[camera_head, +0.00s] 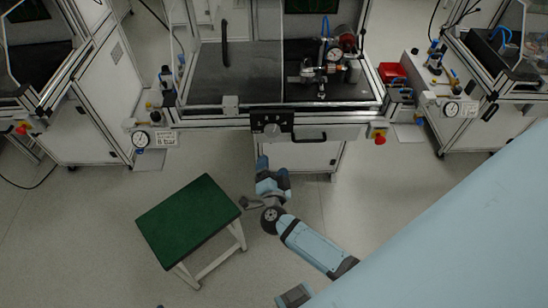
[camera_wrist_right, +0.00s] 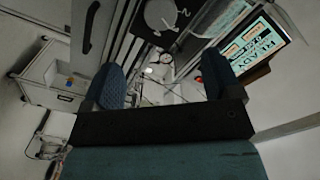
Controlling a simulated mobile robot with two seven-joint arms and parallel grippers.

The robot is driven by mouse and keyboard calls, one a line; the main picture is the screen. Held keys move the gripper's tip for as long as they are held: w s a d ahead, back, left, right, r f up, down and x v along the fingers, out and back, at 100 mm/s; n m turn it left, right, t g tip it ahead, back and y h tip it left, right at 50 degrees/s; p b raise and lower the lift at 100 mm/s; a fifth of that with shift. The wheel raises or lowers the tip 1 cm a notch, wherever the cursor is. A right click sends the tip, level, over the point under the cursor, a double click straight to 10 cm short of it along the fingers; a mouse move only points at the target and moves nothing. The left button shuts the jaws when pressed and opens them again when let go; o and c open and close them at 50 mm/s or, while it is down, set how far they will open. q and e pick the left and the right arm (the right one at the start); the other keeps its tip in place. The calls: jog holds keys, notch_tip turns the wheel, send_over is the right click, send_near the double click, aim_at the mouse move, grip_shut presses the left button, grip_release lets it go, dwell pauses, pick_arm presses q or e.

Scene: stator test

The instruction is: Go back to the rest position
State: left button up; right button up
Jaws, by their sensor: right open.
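My right gripper (camera_head: 273,168) is in front of the middle test station, below its front panel, with its arm reaching up from the lower right. In the right wrist view my right gripper (camera_wrist_right: 162,75) shows two blue fingers spread apart with nothing between them. The gripper is open and empty. The station's dark control panel with a round dial (camera_wrist_right: 160,14) lies beyond the fingers in that view. My left gripper is not in view.
A green-topped stool (camera_head: 188,218) stands on the floor left of my right arm. The middle station (camera_head: 210,121) has a red button (camera_head: 380,139) at its right front corner. Other stations stand left (camera_head: 85,115) and right (camera_head: 490,125). Floor is clear between the stool and the left station.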

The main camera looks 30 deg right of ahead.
dwell(0.5)
jog(key=s+a+r+n+t+y+p, duration=0.2)
jog(key=s+a+r+n+y+p, duration=0.35)
jog(key=n+y, duration=0.55)
jog(key=s+a+f+n+g+y+p, duration=0.1)
jog(key=s+n+g, duration=0.5)
jog(key=s, duration=0.6)
jog(key=shift+s+a+f+n, duration=0.2)
jog(key=shift+s+a+n, duration=0.1)
jog(key=shift+a+n, duration=0.6)
jog(key=shift+d, duration=0.15)
dwell(1.2)
